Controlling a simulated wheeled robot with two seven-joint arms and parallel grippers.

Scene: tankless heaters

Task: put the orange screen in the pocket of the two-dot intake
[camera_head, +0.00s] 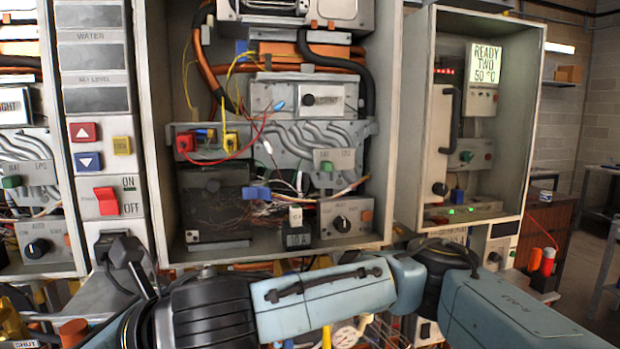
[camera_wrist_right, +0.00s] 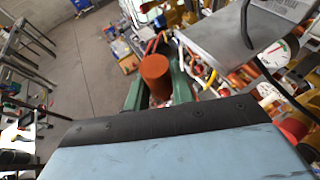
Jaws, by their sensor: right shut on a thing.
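The orange screen (camera_wrist_right: 156,72), a short orange-brown cylinder, stands between the green fingers of my right gripper (camera_wrist_right: 157,92) in the right wrist view. The gripper is shut on it. In the head view my right arm crosses the bottom from right to left, and its hand is mostly cut off. An orange-brown cylinder (camera_head: 73,330) at the lower left there looks like the same screen, but I cannot be sure. I cannot make out the two-dot intake or its pocket in either view. My left gripper is not in view.
An open heater cabinet (camera_head: 270,250) with wires fills the middle. Another cabinet (camera_head: 408,130) with a READY TWO display (camera_head: 482,66) stands at right. A red rocker switch (camera_head: 106,200) is at left. Pipes and a round gauge (camera_wrist_right: 277,52) crowd the wrist view's right; open floor (camera_wrist_right: 85,70) shows at left.

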